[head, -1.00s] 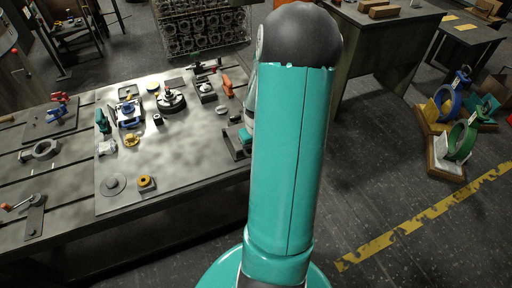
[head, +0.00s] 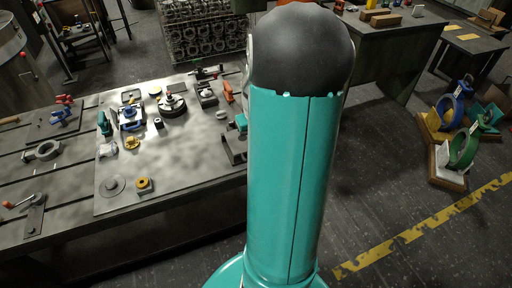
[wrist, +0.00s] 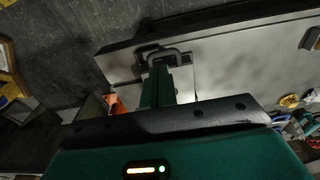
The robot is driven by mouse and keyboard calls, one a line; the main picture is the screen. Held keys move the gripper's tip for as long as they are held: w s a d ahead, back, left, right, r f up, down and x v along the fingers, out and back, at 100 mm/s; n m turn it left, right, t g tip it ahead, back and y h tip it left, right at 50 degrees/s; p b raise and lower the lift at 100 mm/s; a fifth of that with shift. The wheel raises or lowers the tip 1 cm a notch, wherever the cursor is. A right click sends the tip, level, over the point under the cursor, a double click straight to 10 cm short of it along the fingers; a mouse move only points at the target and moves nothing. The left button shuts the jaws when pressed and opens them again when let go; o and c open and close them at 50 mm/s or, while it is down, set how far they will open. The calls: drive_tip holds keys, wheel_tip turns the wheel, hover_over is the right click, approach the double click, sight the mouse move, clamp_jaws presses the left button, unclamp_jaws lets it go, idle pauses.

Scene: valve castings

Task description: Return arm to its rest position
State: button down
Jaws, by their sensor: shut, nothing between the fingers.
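My teal arm link with its black rounded joint fills the middle of the head view and hides the right end of the workbench (head: 185,210). My gripper (wrist: 163,68) shows only in the wrist view. Its narrow fingers appear together, with nothing held between them, in front of the black bar and green housing. A dark bracket (wrist: 180,57) appears beyond the fingertips at the bench. It also shows at the bench's right side in the head view (head: 234,155), partly hidden by my arm. I cannot tell the gap between fingertips and bracket.
Blue (head: 450,108) and green (head: 463,148) rings stand on wooden bases at the right. Another table (head: 395,35) stands behind. Floor with a yellow stripe (head: 430,227) is clear at right.

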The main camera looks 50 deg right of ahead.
wheel_tip(320, 180, up, 4)
drive_tip(key=shift+s+a+r, duration=0.15)
drive_tip(key=shift+r, duration=0.1)
drive_tip(key=w+a+r+n+t+h, duration=0.1)
drive_tip(key=w+a+r+n, duration=0.1)
drive_tip(key=a+r, duration=0.5)
drive_tip(key=w+a+r+n+t, duration=0.1)
drive_tip(key=a+r, duration=0.2)
drive_tip(key=a, duration=0.8)
drive_tip(key=s+a+r+n+t, duration=0.1)
drive_tip(key=s+a+r, duration=0.1)
drive_tip(key=a, duration=0.6)
drive_tip(key=s+a+r+n+t+y, duration=0.1)
drive_tip(key=s+a+r+n+t, duration=0.1)
drive_tip(key=s+a, duration=0.2)
drive_tip(key=a, duration=0.3)
drive_tip(key=shift+a+r, duration=0.2)
drive_tip(key=shift+a, duration=0.15)
